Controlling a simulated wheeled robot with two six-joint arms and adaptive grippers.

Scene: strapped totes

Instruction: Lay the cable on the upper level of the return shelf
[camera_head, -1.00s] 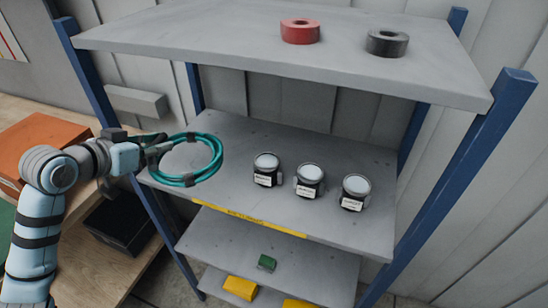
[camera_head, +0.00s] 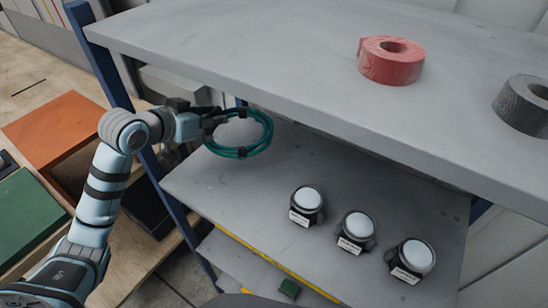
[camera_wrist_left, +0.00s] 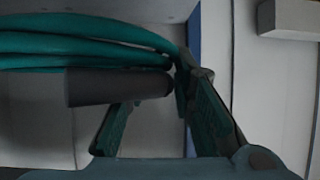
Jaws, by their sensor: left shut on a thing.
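The teal coiled cable (camera_head: 266,137) has dark wraps around it. My left gripper (camera_head: 219,119) is shut on the coil's left side. The coil hangs roughly level over the left part of the shelf level with the jars, below the top board. In the left wrist view the cable (camera_wrist_left: 90,42) and a dark wrap fill the upper left, beside the fingers (camera_wrist_left: 175,90). The return shelf has a grey top board (camera_head: 270,60) and a grey level (camera_head: 240,190) below it. My right gripper is not in view.
A red tape roll (camera_head: 390,62) and a black one (camera_head: 524,104) lie on the top board. Jars with white lids (camera_head: 307,200) stand on the level below, to the right. A blue post (camera_head: 105,62) is close to my left arm. The left part of that level is clear.

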